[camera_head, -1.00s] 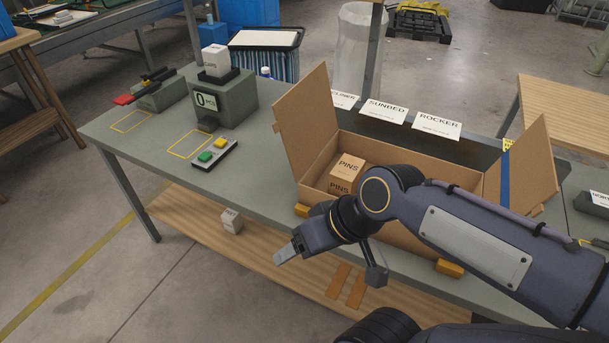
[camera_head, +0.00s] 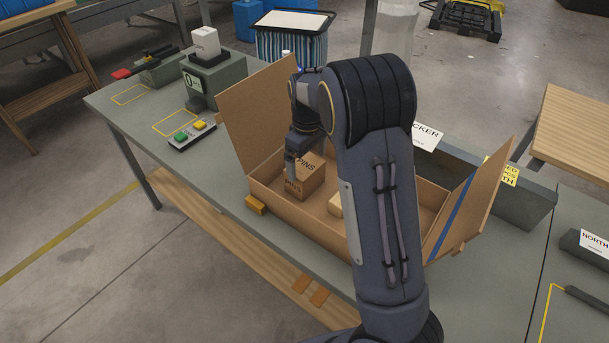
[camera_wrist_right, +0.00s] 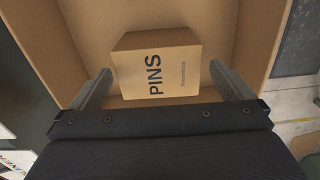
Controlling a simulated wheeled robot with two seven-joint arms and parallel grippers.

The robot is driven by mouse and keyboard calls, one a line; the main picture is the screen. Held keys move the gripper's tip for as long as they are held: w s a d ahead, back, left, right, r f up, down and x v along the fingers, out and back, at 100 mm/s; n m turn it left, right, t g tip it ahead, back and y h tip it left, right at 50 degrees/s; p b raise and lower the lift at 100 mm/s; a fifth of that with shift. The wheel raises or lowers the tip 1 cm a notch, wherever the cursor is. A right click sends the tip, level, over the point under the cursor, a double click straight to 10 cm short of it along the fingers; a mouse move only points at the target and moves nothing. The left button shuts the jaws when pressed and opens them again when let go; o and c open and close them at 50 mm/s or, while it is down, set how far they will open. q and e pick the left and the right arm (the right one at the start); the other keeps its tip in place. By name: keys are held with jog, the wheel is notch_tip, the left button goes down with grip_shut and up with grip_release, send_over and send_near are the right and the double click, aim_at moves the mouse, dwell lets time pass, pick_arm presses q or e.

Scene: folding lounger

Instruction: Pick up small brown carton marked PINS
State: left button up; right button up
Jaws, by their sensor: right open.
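The small brown carton marked PINS (camera_head: 310,183) stands inside the large open cardboard box (camera_head: 280,214), near its left end. In the right wrist view the PINS carton (camera_wrist_right: 157,65) lies ahead, between the two fingers. My right gripper (camera_head: 297,186) is at the carton in the head view, pointing down into the box, partly hiding it. In the right wrist view the right gripper (camera_wrist_right: 163,90) is open, one finger on each side of the carton, with a gap visible to each. My left gripper is not in view.
The box's raised flaps (camera_head: 255,110) stand at left and right. Another pale item (camera_head: 335,205) lies in the box, partly behind my arm. A button panel (camera_head: 192,135) and a scale with a white box (camera_head: 206,42) stand at the left of the table.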

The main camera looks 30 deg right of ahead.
aim_at(305, 165)
jog(key=f, duration=0.4)
jog(key=w+f, duration=0.1)
jog(key=f, duration=0.1)
jog(key=shift+p, duration=0.3)
jog(key=c, duration=1)
jog(key=shift+r, duration=0.1)
